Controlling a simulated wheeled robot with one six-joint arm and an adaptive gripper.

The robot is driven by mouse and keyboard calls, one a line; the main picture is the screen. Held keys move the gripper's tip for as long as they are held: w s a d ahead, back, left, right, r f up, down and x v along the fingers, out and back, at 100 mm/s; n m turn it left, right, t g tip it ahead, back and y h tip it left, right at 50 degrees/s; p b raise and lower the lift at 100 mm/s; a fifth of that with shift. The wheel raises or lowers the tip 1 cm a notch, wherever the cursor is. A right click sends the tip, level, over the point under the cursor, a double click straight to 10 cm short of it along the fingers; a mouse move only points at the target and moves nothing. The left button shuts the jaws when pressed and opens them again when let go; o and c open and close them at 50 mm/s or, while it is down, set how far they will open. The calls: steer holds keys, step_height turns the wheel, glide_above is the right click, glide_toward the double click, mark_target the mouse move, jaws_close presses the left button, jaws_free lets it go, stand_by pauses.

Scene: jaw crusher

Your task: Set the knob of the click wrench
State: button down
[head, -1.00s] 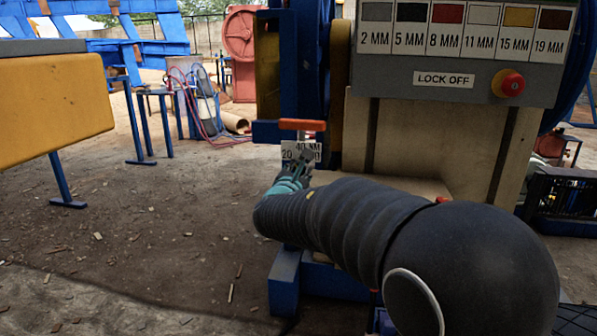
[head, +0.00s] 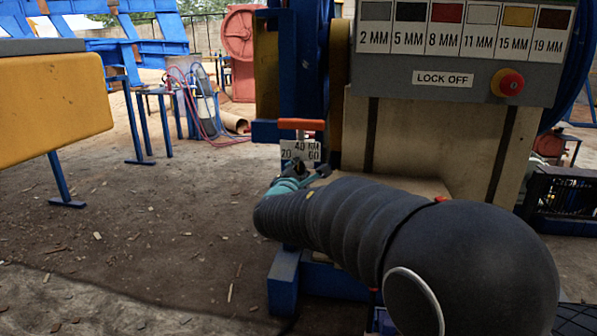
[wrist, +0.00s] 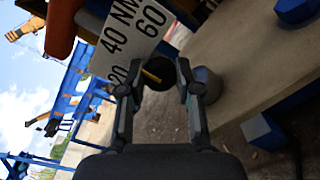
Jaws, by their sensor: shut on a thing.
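The click wrench's dark round knob (wrist: 158,76) sits between my fingertips in the wrist view. A yellow mark on it slants, its upper left end on the side of the 20. My gripper (wrist: 158,88) is shut on the knob, one finger on each side. The white scale plate (wrist: 128,35) reads 20, 40 NM and 60; in the wrist view a finger partly covers the 20. In the head view the plate (head: 300,150) shows just above my gripper (head: 310,170), under an orange bar (head: 302,124). The knob cannot be made out there.
The crusher's grey panel (head: 455,75) carries gap labels, a LOCK OFF label and a red button (head: 508,83). A beige block (head: 430,140) stands right of the plate. A yellow-sided table (head: 50,97) is at left. The ground between is open.

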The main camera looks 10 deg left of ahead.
stand_by(0.3)
steer(key=c, duration=0.8)
jaws_free()
steer(key=s, duration=1.2)
